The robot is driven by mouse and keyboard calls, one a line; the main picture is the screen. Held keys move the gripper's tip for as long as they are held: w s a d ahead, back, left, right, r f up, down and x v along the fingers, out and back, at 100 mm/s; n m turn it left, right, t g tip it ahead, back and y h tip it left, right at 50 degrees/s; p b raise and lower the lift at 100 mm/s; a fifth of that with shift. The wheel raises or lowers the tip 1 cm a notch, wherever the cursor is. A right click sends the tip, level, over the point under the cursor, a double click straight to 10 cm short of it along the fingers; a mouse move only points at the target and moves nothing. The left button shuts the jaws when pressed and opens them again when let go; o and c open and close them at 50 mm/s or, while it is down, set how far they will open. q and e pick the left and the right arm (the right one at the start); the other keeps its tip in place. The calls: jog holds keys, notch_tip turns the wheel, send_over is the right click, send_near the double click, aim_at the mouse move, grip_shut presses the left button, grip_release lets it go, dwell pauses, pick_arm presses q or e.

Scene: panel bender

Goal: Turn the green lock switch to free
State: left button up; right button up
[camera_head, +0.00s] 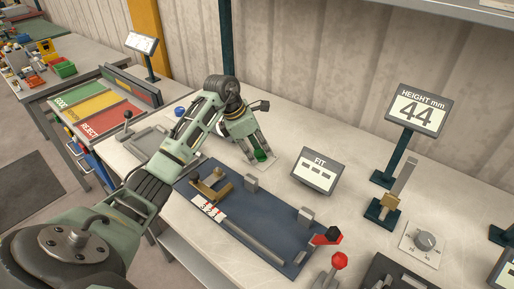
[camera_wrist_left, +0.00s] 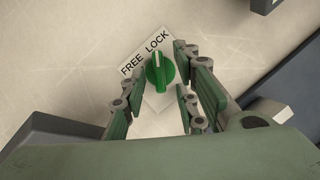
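The green lock switch (camera_wrist_left: 160,73) is a round knob with a raised grip on a pale plate (camera_wrist_left: 133,68) lettered FREE and LOCK. Its white pointer mark faces the word LOCK. In the head view the switch (camera_head: 262,155) shows on the bench below my left gripper (camera_head: 256,148), which points down over it. In the left wrist view the fingers of my left gripper (camera_wrist_left: 161,75) are apart, one on each side of the switch, with narrow gaps. I cannot tell how deep the fingertips reach around it. My right gripper is not in view.
A blue fixture plate (camera_head: 240,232) with a brass-coloured bracket lies in front of the switch. The FIT display (camera_head: 319,171) stands close on the right. A red-knobbed lever (camera_head: 339,261), a grey dial (camera_head: 426,241) and the height display (camera_head: 417,110) are farther right.

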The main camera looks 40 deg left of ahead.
pick_arm(q)
jog(key=shift+c, duration=0.3)
grip_shut()
